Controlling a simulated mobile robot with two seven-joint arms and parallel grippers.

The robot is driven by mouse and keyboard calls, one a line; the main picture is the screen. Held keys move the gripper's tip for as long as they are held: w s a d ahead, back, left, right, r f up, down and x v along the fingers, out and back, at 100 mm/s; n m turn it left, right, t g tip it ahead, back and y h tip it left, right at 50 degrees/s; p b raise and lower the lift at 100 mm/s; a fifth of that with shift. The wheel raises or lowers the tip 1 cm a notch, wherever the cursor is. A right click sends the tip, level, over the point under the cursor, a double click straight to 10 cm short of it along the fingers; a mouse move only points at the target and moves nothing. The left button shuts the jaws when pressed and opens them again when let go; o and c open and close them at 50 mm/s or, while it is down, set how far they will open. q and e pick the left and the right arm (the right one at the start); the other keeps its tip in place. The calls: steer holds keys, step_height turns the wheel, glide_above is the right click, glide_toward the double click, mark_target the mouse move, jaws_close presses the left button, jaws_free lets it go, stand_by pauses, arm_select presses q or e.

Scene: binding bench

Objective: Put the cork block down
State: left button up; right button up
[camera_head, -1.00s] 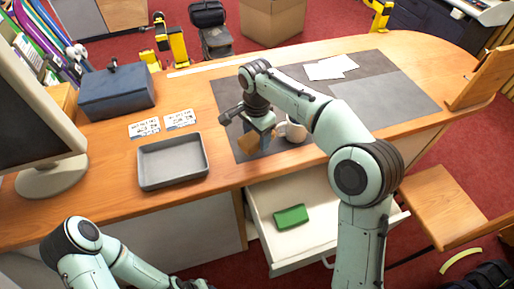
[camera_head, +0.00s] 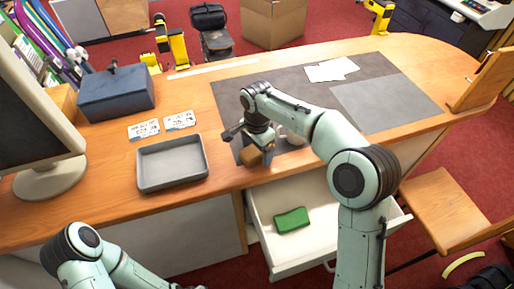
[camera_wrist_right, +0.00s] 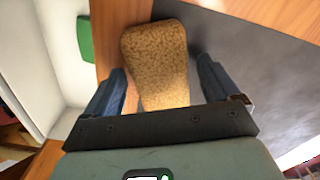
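The cork block (camera_head: 252,157) is a brown speckled block at the front edge of the desk, by the dark mat's near left corner. In the right wrist view the cork block (camera_wrist_right: 158,60) lies between the two blue fingers of my right gripper (camera_wrist_right: 163,85). A narrow gap shows on each side, so the fingers look open around it. The block's near end is hidden behind the gripper body. I cannot tell whether it rests fully on the desk.
A grey tray (camera_head: 142,184) stands left of the block. A white mug (camera_head: 294,135) is close behind my right gripper, partly hidden. An open drawer (camera_head: 262,206) with a green block (camera_head: 292,220) is below the desk edge.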

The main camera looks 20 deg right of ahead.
arm_select(q)
steer(key=w+r+p, duration=0.2)
steer(key=r, duration=0.1)
steer(key=shift+w+r, duration=0.15)
steer(key=shift+w, duration=0.15)
arm_select(e)
step_height(320, 180, up, 12)
steer(key=shift+r, duration=0.2)
arm_select(q)
steer(key=shift+s+a, duration=0.1)
arm_select(e)
steer(key=shift+f, duration=0.1)
